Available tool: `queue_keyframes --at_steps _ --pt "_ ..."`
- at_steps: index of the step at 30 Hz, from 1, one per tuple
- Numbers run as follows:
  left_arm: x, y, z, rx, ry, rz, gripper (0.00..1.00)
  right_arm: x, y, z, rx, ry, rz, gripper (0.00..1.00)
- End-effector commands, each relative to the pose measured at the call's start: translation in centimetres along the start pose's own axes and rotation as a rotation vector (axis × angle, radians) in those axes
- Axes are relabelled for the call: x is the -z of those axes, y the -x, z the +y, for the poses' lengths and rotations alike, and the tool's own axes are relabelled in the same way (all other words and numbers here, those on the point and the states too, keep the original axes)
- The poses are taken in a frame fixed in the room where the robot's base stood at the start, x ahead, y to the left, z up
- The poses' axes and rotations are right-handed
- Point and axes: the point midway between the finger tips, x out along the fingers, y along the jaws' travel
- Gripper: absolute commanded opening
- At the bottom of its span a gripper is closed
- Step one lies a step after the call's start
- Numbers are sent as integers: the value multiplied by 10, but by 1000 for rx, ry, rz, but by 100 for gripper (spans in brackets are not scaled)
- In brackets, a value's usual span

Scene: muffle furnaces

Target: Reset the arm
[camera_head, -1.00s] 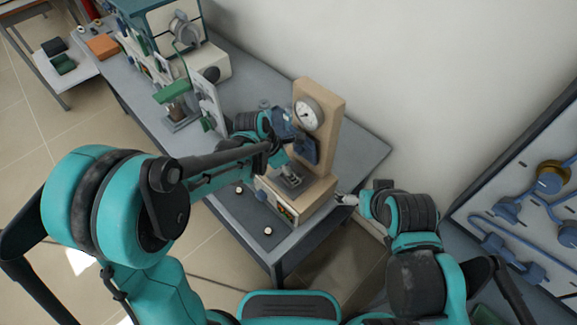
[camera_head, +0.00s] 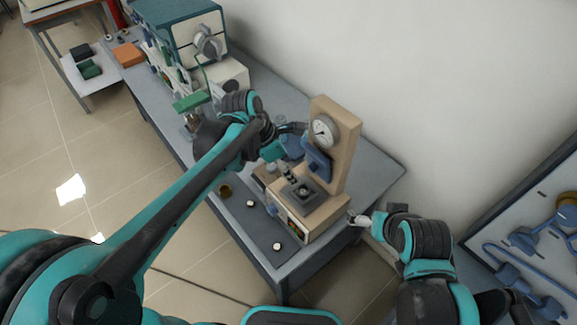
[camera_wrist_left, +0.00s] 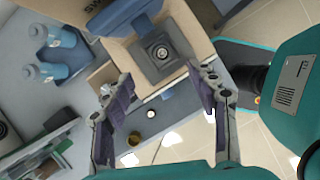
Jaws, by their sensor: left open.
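My left arm reaches in from the left in the head view, over the grey bench. Its gripper (camera_wrist_left: 160,100) shows in the left wrist view with its two fingers apart and nothing between them. It is above and in front of the wooden-cased press device with a round gauge (camera_head: 323,130). The device's dark square plate (camera_wrist_left: 162,52) with a round centre lies just beyond the fingertips in the wrist view. My right gripper (camera_head: 358,219) is beside the device's right side, over the bench edge; its fingers are too small to judge.
A teal and white furnace (camera_head: 195,40) stands at the back left of the bench (camera_head: 372,180). Two blue bottles (camera_wrist_left: 50,55) are at the upper left in the wrist view. Small round items (camera_head: 276,246) lie on the bench front. A board with blue tools (camera_head: 525,240) is at right.

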Motion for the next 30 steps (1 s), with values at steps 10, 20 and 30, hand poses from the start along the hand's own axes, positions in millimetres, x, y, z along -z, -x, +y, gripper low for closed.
queue_keyframes --at_steps 10,20,30 --pt "0 0 0 -1 -3 0 58 0 0 0 0 0 0 98" --pt "42 31 -19 -142 -517 68 58 0 0 0 0 0 0 98" --pt "117 61 -51 -275 -1437 370 58 0 0 0 0 0 0 98"
